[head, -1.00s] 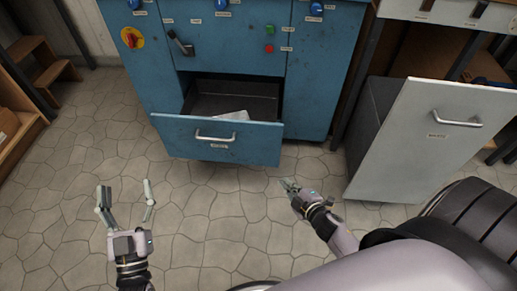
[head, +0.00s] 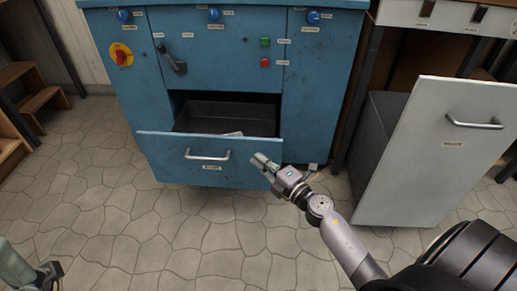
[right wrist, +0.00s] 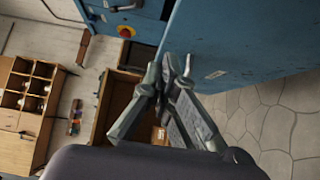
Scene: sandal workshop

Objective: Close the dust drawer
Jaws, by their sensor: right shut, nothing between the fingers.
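The dust drawer (head: 170,160) is a blue front with a metal bar handle and a small label, low in the blue machine cabinet (head: 225,60). It stands pulled out, and its dark inside shows with a pale piece in it. My right gripper (head: 262,161) is shut and empty at the right end of the drawer front; whether it touches is unclear. In the right wrist view its closed fingers (right wrist: 173,68) are beside a blue panel (right wrist: 245,45). A part of my left arm (head: 18,266) shows at the lower left corner; its finger state is not clear.
A pale drawer front (head: 440,150) with a bar handle stands far out to the right, close to my right arm. Wooden steps (head: 40,100) are at the left. The tiled floor (head: 150,225) before the dust drawer is clear.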

